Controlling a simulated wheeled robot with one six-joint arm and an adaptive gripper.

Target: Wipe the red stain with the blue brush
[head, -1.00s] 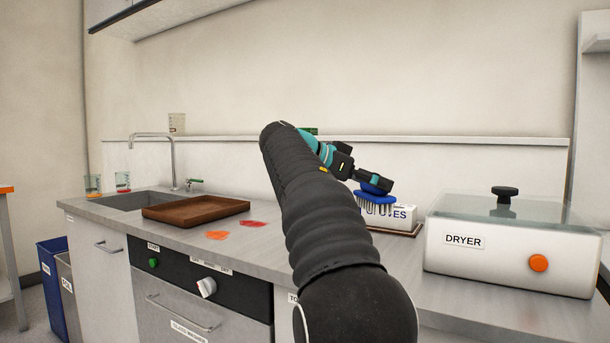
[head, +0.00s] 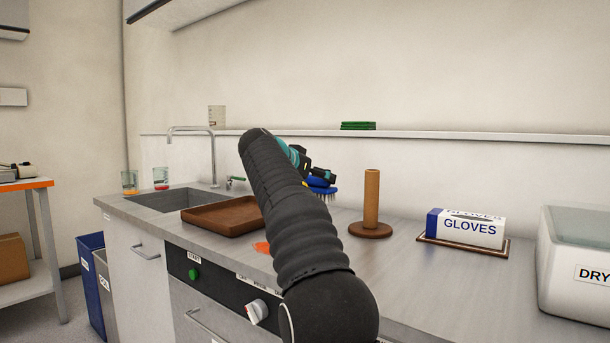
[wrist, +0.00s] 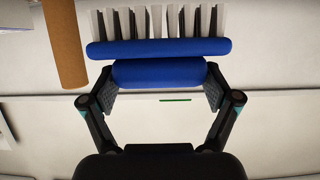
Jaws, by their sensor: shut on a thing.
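The blue brush (head: 323,190) is held by my gripper (head: 319,179) in the air over the back of the counter, bristles pointing down in the head view. In the wrist view, my gripper (wrist: 159,85) is shut on the brush's blue handle, and the brush (wrist: 160,48) has a row of dark and pale bristles.
A brown tray (head: 222,216) lies beside the sink (head: 175,200), left of my arm. A brown post on a round base (head: 371,200) stands right of the brush. A gloves box (head: 466,228) and the dryer (head: 577,262) are farther right. Bare counter (head: 400,265) lies in front.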

